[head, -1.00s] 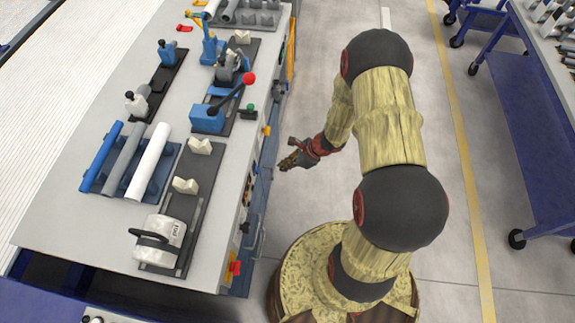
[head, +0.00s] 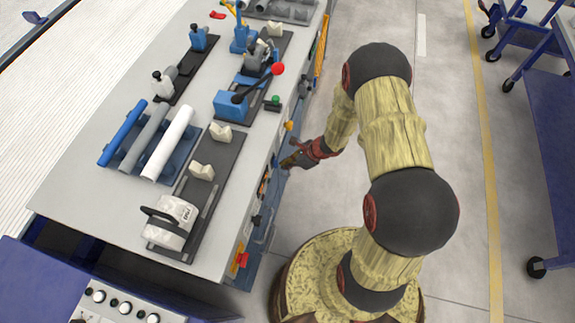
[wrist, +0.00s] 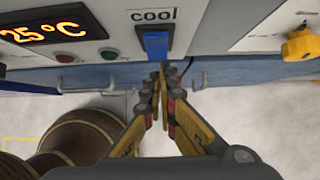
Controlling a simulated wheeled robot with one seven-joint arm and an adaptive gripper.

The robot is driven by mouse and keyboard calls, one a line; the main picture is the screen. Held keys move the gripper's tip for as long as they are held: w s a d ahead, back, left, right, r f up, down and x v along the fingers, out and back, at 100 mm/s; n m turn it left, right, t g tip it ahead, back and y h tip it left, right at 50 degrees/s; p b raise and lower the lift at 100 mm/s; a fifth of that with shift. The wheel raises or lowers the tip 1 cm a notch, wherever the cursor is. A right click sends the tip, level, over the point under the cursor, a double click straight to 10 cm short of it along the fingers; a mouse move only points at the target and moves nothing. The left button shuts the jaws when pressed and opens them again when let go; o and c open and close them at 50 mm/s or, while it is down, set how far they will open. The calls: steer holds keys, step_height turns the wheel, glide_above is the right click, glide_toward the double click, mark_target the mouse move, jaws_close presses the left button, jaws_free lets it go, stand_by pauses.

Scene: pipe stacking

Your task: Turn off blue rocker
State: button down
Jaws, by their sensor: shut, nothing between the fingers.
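The blue rocker (wrist: 156,44) sits in a dark frame under the label "cool" on a light panel, at the top middle of the wrist view. My gripper (wrist: 160,74) is shut and empty, with its yellow and dark fingers together. Its fingertips are just below the rocker in the picture; I cannot tell whether they touch it. In the head view my gripper (head: 286,162) is beside the right side of the workbench, and the rocker cannot be made out there.
A display reading 25°C (wrist: 45,28) is left of the rocker, with red and green buttons below. A yellow knob (wrist: 301,45) is at right. The workbench (head: 90,195) bears pipes and clamps. A blue cart (head: 560,130) stands right; the floor between is clear.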

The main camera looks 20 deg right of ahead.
steer(key=b, duration=0.2)
steer(key=shift+w+a+f+t+y+b, duration=0.25)
steer(key=shift+a+f+t+y+b, duration=0.1)
steer(key=shift+t+y+b, duration=0.05)
steer(key=shift+r, duration=0.1)
